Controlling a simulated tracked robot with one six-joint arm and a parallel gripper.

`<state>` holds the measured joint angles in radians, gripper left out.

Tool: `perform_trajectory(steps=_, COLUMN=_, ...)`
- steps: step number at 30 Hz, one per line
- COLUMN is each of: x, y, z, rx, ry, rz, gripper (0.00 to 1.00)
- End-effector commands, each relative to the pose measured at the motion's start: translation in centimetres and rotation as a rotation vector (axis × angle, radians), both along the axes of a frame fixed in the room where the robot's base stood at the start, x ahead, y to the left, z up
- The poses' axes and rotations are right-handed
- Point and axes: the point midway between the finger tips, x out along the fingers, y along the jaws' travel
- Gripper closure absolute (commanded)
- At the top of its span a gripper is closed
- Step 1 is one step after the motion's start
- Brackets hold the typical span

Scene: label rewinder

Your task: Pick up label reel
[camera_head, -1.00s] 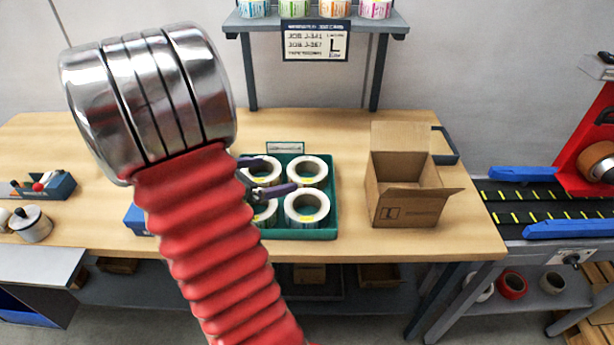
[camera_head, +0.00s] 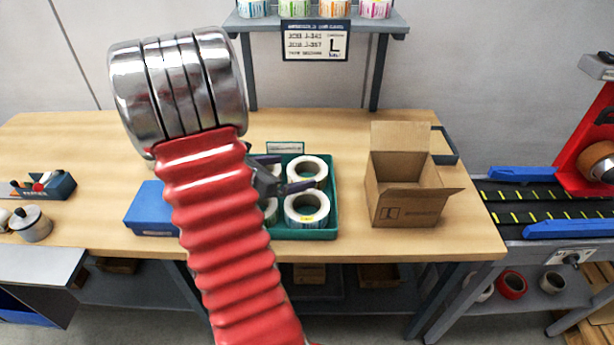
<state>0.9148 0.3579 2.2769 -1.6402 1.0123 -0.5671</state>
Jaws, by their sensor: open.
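Several white label reels stand in a green tray (camera_head: 331,228) on the wooden table. The back right reel (camera_head: 307,172) and the front right reel (camera_head: 306,209) show clearly. The left reels are mostly hidden behind my arm and gripper. My gripper (camera_head: 297,173) shows just right of my red arm, with two purple-grey fingers apart and pointing right. It is open, over the tray near the back right reel. I cannot tell its height above the reels or whether it touches one.
An open cardboard box (camera_head: 405,195) stands right of the tray. A blue box (camera_head: 151,210) lies to its left, partly behind my arm. A shelf (camera_head: 310,24) with reels stands behind. A conveyor (camera_head: 540,205) is at the right.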

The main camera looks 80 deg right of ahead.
Motion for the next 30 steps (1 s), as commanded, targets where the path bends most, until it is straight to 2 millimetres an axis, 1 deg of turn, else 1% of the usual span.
perform_trajectory(steps=5, x=-1.0, y=-1.2, z=-0.9, rx=0.002, ry=0.001, rz=-0.004, gripper=0.00)
perform_trajectory(steps=9, x=-2.0, y=-2.6, z=-1.8, rx=0.002, ry=0.001, rz=-0.004, gripper=0.00)
perform_trajectory(steps=13, x=-2.5, y=-3.5, z=-2.2, rx=0.001, ry=0.000, rz=-0.002, gripper=0.00)
perform_trajectory(steps=30, x=-2.5, y=-3.6, z=-2.3, rx=0.000, ry=0.001, rz=0.000, gripper=0.00)
